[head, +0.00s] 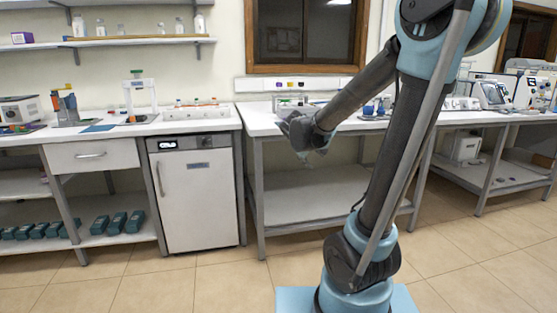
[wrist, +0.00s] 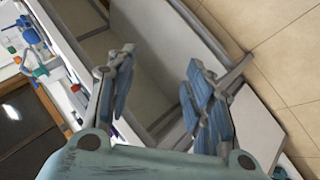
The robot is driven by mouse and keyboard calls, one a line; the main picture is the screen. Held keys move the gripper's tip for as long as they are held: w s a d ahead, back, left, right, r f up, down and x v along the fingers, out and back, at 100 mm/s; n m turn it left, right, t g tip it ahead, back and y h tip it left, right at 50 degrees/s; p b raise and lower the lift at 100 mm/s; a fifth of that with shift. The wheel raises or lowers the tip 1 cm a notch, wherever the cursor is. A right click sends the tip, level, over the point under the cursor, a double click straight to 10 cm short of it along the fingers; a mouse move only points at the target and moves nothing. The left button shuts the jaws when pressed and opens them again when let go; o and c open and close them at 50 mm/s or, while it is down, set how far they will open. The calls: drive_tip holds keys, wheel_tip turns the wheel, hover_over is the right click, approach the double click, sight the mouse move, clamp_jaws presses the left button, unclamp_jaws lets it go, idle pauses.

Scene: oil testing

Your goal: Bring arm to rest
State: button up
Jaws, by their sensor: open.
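My gripper (head: 308,143) hangs at the end of my bent arm in front of the middle bench in the head view. It is near the height of the bench top and points downward. In the wrist view my gripper (wrist: 160,82) has its two blue-padded fingers spread apart, with nothing between them. The arm's column and links cover part of the middle bench in the head view.
The middle bench (head: 262,120) has a lower shelf (head: 310,205). A small white cabinet (head: 198,200) stands left of it. Glassware and instruments stand along the left bench (head: 90,137) and right bench (head: 490,118). The tiled floor (head: 215,285) in front is clear.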

drive_tip(key=s+d+f+m+g+y, duration=0.15)
drive_tip(key=s+d, duration=0.25)
drive_tip(key=s, duration=0.4)
drive_tip(key=s+d+f+m+g, duration=0.2)
drive_tip(key=s+d+f, duration=0.1)
drive_tip(key=s, duration=0.5)
drive_tip(key=s+f+m+g+y, duration=0.1)
drive_tip(key=s+f, duration=0.2)
drive_tip(key=s, duration=0.4)
drive_tip(key=s+a+f+m+g+y, duration=0.1)
drive_tip(key=s+f+m+g+y, duration=0.1)
drive_tip(key=s, duration=0.6)
drive_tip(key=shift+a+f, duration=0.15)
drive_tip(key=shift+f, duration=0.75)
drive_tip(key=shift+w+f, duration=0.2)
drive_tip(key=shift+w, duration=0.25)
